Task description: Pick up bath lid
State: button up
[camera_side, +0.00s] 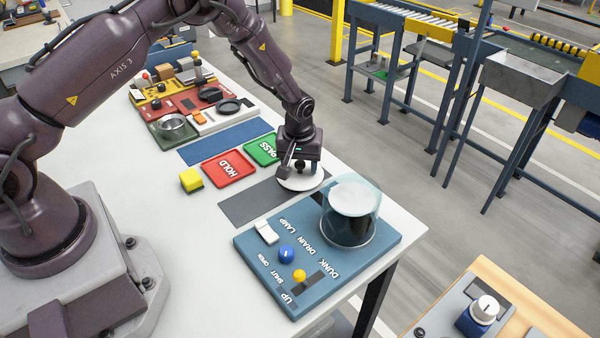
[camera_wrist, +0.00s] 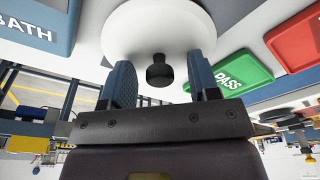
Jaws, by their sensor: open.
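The bath lid (camera_side: 297,182) is a round white disc with a dark knob on top. In the side view it lies on the dark grey mat (camera_side: 256,203), partly hidden by my gripper (camera_side: 299,164). In the wrist view the white lid (camera_wrist: 130,38) fills the upper middle, and its black knob (camera_wrist: 160,72) shows between the two blue finger pads. My gripper (camera_wrist: 162,82) is open, with a gap on each side of the knob. The glass bath (camera_side: 350,212) stands on the blue panel, with a whitish top surface and a dark lower part.
The blue panel (camera_side: 262,270) beside the lid carries a white switch, a blue knob and a yellow knob. A red HOLD tray (camera_side: 229,168), a green PASS tray (camera_side: 258,152) and a yellow cube (camera_side: 191,180) lie nearby. Bare white table (camera_side: 150,215) is left of the mat.

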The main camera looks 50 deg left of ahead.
jog(key=c, duration=1)
jog(key=shift+r, duration=0.1)
